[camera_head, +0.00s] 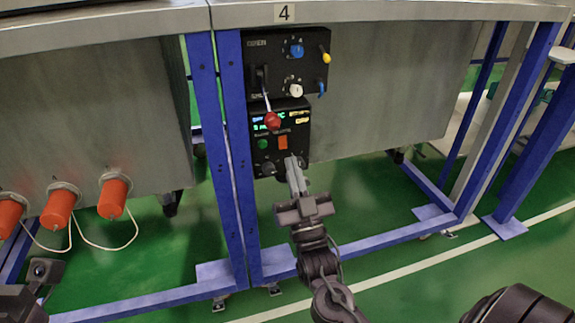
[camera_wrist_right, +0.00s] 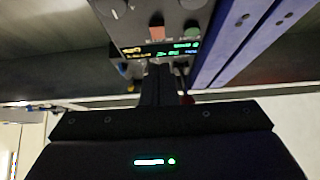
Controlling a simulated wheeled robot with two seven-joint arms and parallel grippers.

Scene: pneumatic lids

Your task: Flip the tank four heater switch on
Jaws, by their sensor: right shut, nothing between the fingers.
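Under the "4" label, a black heater control box (camera_head: 299,137) carries a lit display, a green button (camera_head: 263,144), an orange-red rocker switch (camera_head: 283,142) and dark knobs. I cannot tell whether the switch is on. My right gripper (camera_head: 291,161) is shut and empty, its fingertips just below the switch in the head view. In the right wrist view the box appears upside down, with the switch (camera_wrist_right: 157,31) beyond the shut fingers (camera_wrist_right: 158,72) and the green button (camera_wrist_right: 193,30) beside it. Contact cannot be told. My left gripper's fingers are out of view.
Above is a black panel (camera_head: 312,70) with a blue knob (camera_head: 296,50), a white knob (camera_head: 296,90) and a red-ended lever (camera_head: 272,121) hanging over the display. A blue frame post (camera_head: 234,160) stands close left. Orange plugs (camera_head: 114,196) are farther left. Space right of the box is free.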

